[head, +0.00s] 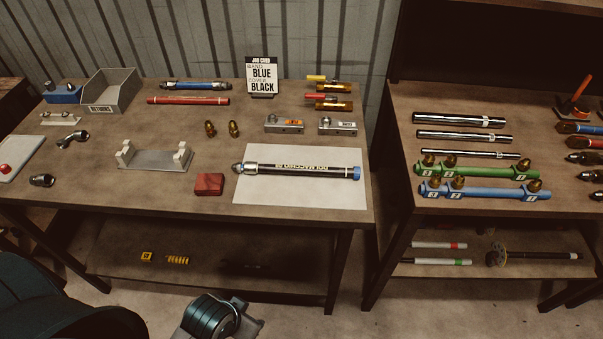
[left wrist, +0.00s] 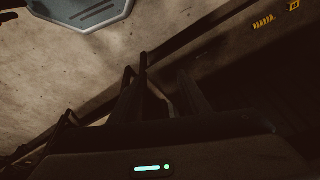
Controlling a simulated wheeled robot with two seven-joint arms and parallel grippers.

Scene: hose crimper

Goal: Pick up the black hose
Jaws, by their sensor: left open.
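The black hose (head: 305,170) lies on a white sheet (head: 300,195) at the right end of the left table. It has pale lettering, a metal fitting on its left end and a blue cap on its right end. Part of my left arm shows at the bottom edge of the head view, in front of the table and well apart from the hose. My left gripper (left wrist: 150,95) is dark in the left wrist view, open, with nothing seen between its fingers. The hose is not in that view. My right gripper is in neither view.
A red block (head: 209,184) and a grey cradle (head: 157,158) stand left of the sheet. Two grey blocks (head: 284,124) (head: 337,124) and a job card (head: 261,77) reading blue and black stand behind it. The table's front edge (head: 290,225) overhangs a lower shelf.

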